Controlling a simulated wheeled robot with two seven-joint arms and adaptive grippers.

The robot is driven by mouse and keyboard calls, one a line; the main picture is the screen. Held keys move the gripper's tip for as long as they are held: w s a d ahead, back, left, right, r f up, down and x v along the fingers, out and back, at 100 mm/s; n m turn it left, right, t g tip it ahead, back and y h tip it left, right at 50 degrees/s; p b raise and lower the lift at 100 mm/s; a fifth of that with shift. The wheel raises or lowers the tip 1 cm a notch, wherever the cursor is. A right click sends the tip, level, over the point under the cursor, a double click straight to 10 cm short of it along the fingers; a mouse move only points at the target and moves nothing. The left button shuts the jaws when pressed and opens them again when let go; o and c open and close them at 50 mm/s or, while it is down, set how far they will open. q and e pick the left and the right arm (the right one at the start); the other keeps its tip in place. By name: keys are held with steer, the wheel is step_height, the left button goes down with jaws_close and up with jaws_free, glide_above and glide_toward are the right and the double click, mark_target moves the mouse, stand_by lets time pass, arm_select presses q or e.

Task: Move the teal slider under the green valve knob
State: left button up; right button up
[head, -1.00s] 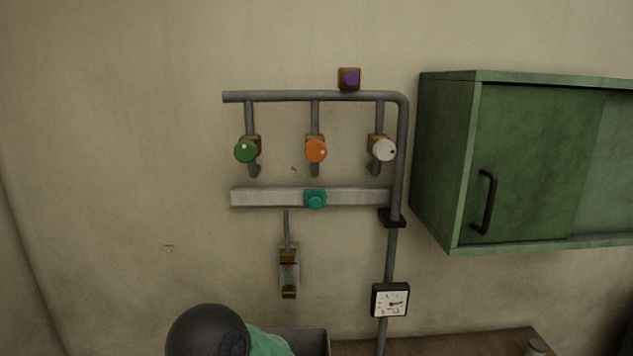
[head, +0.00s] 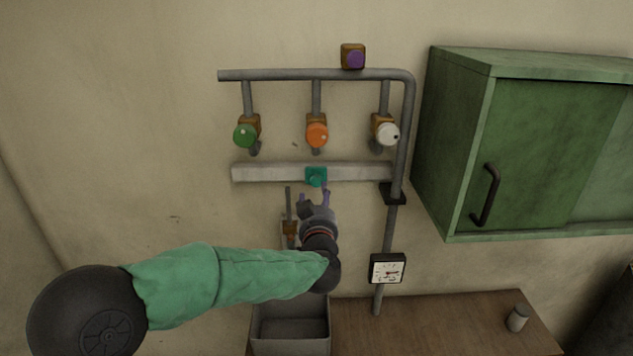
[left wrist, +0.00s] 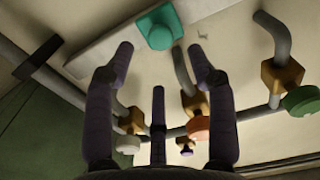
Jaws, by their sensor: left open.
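The teal slider (head: 316,176) sits on the pale horizontal rail (head: 262,173), about midway and below the orange valve knob (head: 317,135). The green valve knob (head: 246,135) is up and to the left, above the rail's left part. My left gripper (head: 314,199) is open and empty, just below the slider and apart from it as far as I can tell. In the left wrist view the fingers (left wrist: 160,55) are spread, with the teal slider (left wrist: 158,27) beyond their tips and the green knob (left wrist: 303,100) at the right. My right gripper is not in view.
A white knob (head: 387,133) hangs at the right of the pipe frame (head: 310,75). A gauge (head: 387,268) is lower on the pipe. A green cabinet (head: 530,150) juts out at the right.

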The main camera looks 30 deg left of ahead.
mark_target(316, 184)
arm_select(q)
steer(key=p+x, duration=0.1)
steer(key=x, duration=0.6)
steer(key=shift+w+a, duration=0.15)
steer(key=shift+w, duration=0.1)
jaws_close()
